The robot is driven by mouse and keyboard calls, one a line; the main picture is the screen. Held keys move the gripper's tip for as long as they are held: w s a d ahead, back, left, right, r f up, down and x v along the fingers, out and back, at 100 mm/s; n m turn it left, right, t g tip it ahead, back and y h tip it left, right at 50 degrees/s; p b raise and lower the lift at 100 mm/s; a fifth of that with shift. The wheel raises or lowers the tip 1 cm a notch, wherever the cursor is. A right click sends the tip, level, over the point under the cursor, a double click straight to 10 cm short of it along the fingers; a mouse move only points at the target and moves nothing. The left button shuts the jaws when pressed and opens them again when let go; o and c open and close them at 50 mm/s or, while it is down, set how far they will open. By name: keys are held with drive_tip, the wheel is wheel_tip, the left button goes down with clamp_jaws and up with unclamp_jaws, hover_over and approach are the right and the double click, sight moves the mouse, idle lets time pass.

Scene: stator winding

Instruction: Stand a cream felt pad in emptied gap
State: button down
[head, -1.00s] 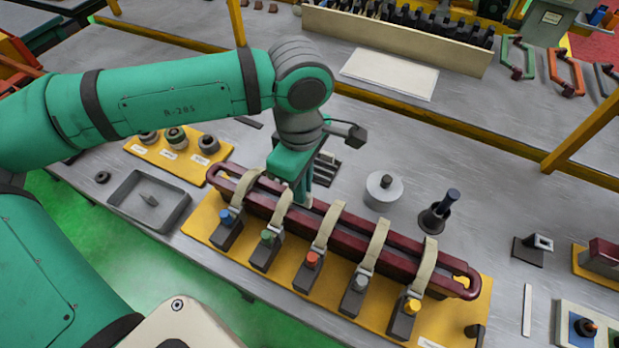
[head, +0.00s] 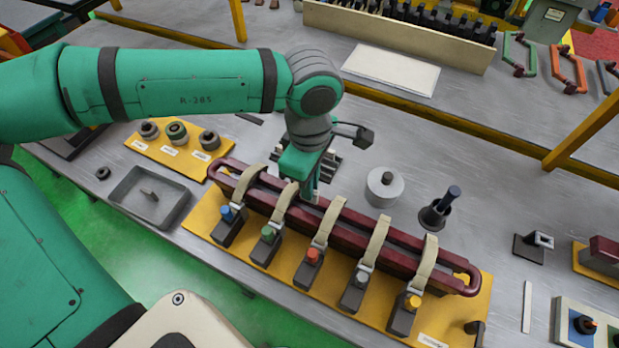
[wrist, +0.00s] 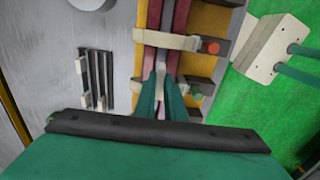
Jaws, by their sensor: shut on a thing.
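A maroon racetrack-shaped coil (head: 345,231) lies on a yellow board, with a long gap between its two sides. In the wrist view the coil (wrist: 181,30) runs up the picture from my fingers. My gripper (head: 309,193) is over the coil between the second and third straps; its fingers (wrist: 160,92) point down along the gap. They are shut on a small cream felt pad (wrist: 160,70), which stands between the tips. Its lower edge is hidden, so I cannot tell how deep it sits in the gap.
Cream straps (head: 323,222) cross the coil, each with a dark clamp and coloured knob. A dark slotted rack (wrist: 97,78) with cream pieces stands beside the coil. A grey tray (head: 183,209) and a metal cylinder (head: 384,188) are near.

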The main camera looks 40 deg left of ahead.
drive_tip(key=shift+f, duration=2.6)
drive_tip(key=c, duration=1.7)
unclamp_jaws()
drive_tip(key=shift+c, duration=0.2)
drive_tip(key=shift+r, duration=0.1)
wheel_tip(320, 180, up, 11)
drive_tip(key=shift+f, duration=0.2)
